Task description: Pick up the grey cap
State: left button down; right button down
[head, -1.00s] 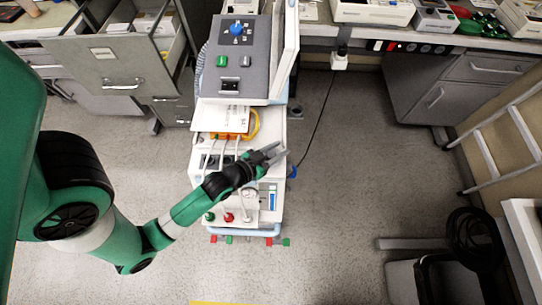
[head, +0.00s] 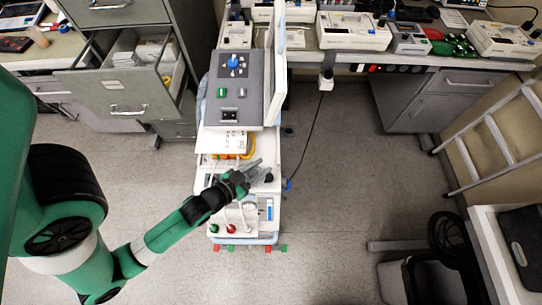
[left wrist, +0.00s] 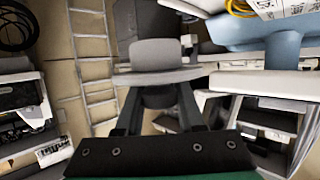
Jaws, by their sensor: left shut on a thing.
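My left gripper (head: 262,169) is over the white shelf of the pump cart, at its right side, with its fingers pointing right. In the head view the cap is too small and too mixed with the fingers to make out clearly. My right gripper is not in view.
The cart (head: 293,150) carries a grey control panel (head: 235,88) behind the gripper and red and green knobs (head: 230,229) in front. An open drawer cabinet (head: 112,92) stands left. A ladder (head: 495,140) leans at the right.

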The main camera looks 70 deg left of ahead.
aim_at(250, 178)
pick_arm(q)
jog(key=b+v, duration=0.1)
jog(key=v, duration=0.1)
jog(key=b+v, duration=0.1)
jog(key=v, duration=0.1)
jog(key=f+b+v, duration=0.1)
jog(key=b+v, duration=0.1)
jog(key=v, duration=0.1)
jog(key=shift+d, duration=0.25)
jog(key=shift+s+d+r+b, duration=0.15)
jog(key=shift+s+r+b, duration=0.25)
jog(key=shift+b, duration=0.15)
jog(key=shift+s+r, duration=0.3)
jog(key=shift+r, duration=0.2)
